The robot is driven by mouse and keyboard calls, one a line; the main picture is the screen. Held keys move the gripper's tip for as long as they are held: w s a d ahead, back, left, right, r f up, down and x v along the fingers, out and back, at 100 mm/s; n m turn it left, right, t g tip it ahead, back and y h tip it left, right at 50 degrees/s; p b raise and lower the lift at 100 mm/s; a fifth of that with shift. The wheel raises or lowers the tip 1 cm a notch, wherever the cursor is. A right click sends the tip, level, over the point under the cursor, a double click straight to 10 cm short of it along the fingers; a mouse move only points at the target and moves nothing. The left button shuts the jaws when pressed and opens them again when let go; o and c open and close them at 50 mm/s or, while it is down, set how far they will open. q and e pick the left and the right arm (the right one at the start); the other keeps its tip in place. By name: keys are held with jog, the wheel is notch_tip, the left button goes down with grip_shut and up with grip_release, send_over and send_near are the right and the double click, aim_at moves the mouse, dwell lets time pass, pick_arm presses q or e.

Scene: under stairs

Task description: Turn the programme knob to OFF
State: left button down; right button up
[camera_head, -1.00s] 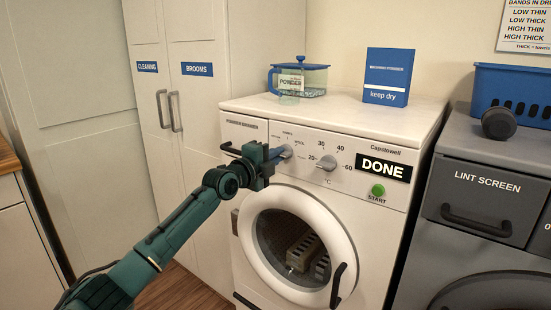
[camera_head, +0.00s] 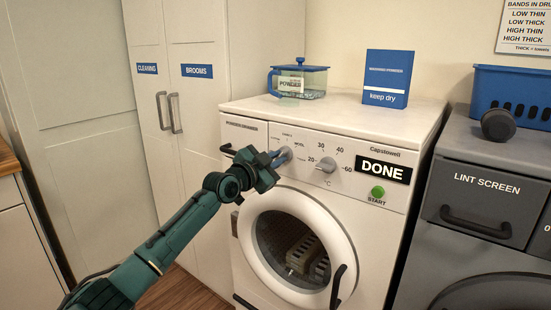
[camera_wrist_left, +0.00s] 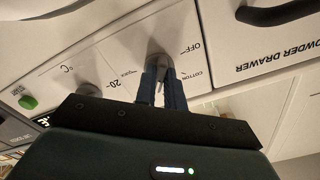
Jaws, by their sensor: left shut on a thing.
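The programme knob (camera_head: 285,152) is a small grey knob on the left part of the white washer's front panel. My left gripper (camera_head: 280,156) is shut on it, its hand tilted. In the left wrist view, upside down, the two blue-grey fingers (camera_wrist_left: 162,88) close on the grey knob (camera_wrist_left: 156,56). The OFF label (camera_wrist_left: 190,48) and COTTON label (camera_wrist_left: 191,78) show beside it. The fingers partly hide the knob, and I cannot tell exactly which label it points at. My right gripper is not in view.
The temperature knob (camera_head: 327,164) sits just right of the programme knob. Further right are the DONE display (camera_head: 383,169) and green START button (camera_head: 377,191). The powder drawer handle (camera_head: 229,150) juts out at left. The round door (camera_head: 250,240) is below.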

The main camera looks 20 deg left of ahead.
pick_arm(q)
jog(key=n+p, duration=0.3)
jog(key=n, duration=0.6)
jog(key=n+p, duration=0.3)
jog(key=n, duration=0.6)
jog(key=n+p, duration=0.3)
jog(key=n, duration=0.6)
jog(key=shift+s+d+r, duration=0.15)
jog(key=shift+d+r, duration=0.05)
jog(key=shift+d, duration=0.1)
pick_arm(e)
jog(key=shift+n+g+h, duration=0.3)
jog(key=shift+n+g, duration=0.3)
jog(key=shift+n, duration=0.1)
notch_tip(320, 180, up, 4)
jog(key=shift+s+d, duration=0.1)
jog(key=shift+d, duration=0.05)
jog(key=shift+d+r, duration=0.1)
pick_arm(q)
jog(key=c, duration=1.5)
grip_release()
